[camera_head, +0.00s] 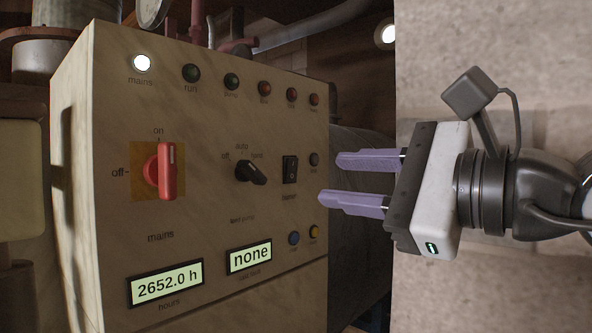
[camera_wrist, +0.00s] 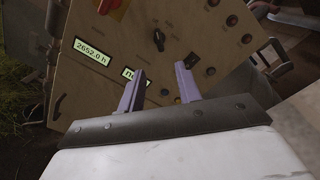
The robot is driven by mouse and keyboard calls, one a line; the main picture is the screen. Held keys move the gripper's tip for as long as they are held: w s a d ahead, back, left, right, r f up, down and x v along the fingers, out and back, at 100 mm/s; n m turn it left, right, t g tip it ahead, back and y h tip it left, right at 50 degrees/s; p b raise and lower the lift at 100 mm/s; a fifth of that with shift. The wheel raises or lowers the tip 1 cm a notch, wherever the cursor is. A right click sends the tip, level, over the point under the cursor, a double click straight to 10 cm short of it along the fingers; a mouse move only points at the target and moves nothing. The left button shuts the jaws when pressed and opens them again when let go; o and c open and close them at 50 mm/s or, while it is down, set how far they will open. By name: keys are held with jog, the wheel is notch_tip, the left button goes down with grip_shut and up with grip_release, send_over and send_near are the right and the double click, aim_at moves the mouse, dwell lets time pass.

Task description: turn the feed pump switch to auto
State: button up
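The feed pump switch is a black rotary knob (camera_head: 250,172) in the middle of the cabinet front, with off, auto and a third mark above it. Its bar slants from upper left to lower right, the upper-left end lying toward the off side; which end is the pointer is hard to tell. The knob also shows in the wrist view (camera_wrist: 158,40), beyond the fingertips. My gripper (camera_head: 329,179) is open and empty, right of the knob and apart from it. Its two purple fingers (camera_wrist: 160,72) point toward the panel.
The panel (camera_head: 200,80) also bears a red mains switch (camera_head: 166,171) turned to on, a black rocker switch (camera_head: 290,169) between knob and gripper, lamps, small buttons (camera_head: 293,238) and two displays (camera_head: 249,257). The mains lamp (camera_head: 141,63) is lit. A pale wall (camera_head: 500,40) stands at the right.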

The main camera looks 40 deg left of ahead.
aim_at(260, 176)
jog(key=a+p, duration=0.1)
jog(key=a, duration=0.3)
jog(key=a+p, duration=0.1)
jog(key=a, duration=0.4)
jog(key=w+a+p, duration=0.1)
jog(key=a+p, duration=0.1)
jog(key=a, duration=0.2)
jog(key=shift+a, duration=0.4)
jog(key=c, duration=0.7)
jog(key=shift+f, duration=0.1)
